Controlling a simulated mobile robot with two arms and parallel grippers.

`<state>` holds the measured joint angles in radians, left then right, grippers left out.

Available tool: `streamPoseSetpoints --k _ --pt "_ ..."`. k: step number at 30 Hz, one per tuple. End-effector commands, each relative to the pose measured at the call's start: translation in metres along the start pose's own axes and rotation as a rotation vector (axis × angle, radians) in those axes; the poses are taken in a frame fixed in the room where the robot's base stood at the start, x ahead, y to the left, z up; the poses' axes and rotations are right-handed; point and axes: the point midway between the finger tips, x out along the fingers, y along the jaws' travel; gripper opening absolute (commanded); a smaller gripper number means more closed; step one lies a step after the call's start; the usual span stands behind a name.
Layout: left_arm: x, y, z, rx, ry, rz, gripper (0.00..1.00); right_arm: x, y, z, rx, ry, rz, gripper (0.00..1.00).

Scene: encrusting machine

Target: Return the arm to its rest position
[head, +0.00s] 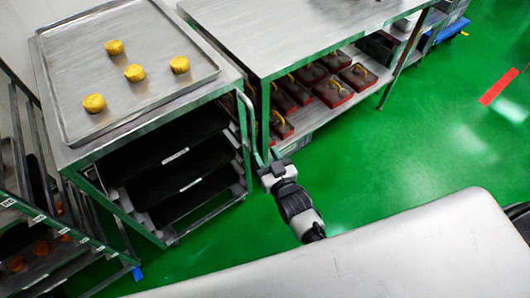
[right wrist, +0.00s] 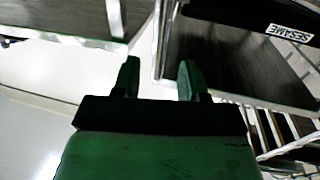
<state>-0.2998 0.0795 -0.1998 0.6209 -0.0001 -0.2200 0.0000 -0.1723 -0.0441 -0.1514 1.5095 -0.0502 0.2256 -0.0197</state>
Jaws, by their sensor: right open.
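My right gripper (head: 267,160) shows in the head view, below the gap between two metal tables. The right arm rises from behind a pale metal surface that hides its lower part. In the right wrist view the gripper (right wrist: 158,80) has its two fingers apart, with nothing between them. A rack with dark trays and a SESAME label shows beyond the fingers. My left gripper is not in view.
A metal tray (head: 150,95) with several yellow round pieces lies on the left table. Dark red boxes (head: 334,92) with yellow handles sit on the right table's (head: 300,30) lower shelf. The pale metal surface (head: 400,255) fills the lower front.

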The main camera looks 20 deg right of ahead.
Motion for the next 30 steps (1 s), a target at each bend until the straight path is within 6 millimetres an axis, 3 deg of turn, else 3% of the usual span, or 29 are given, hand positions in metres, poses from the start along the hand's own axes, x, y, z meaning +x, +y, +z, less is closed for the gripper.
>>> streamPoseSetpoints --k 11,14,17,20,24,26,30 --pt "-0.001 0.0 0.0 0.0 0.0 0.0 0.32 0.0 0.0 0.002 -0.001 -0.006 0.0 0.43" --pt "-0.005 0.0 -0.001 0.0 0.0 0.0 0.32 -0.006 0.0 0.019 -0.002 -0.064 -0.005 0.43" --pt "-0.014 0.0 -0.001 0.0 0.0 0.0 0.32 -0.026 -0.001 0.06 -0.005 -0.203 -0.016 0.43" --pt "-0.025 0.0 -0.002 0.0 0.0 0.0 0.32 -0.065 -0.001 0.119 -0.01 -0.41 -0.029 0.43" --pt "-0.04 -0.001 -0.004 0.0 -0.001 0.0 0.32 -0.142 0.004 0.195 -0.02 -0.713 -0.042 0.43" --pt "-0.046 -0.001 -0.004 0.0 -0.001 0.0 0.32 -0.181 0.007 0.221 -0.025 -0.838 -0.045 0.43" --pt "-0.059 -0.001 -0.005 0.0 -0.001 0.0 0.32 -0.275 0.018 0.265 -0.037 -1.113 -0.047 0.43"
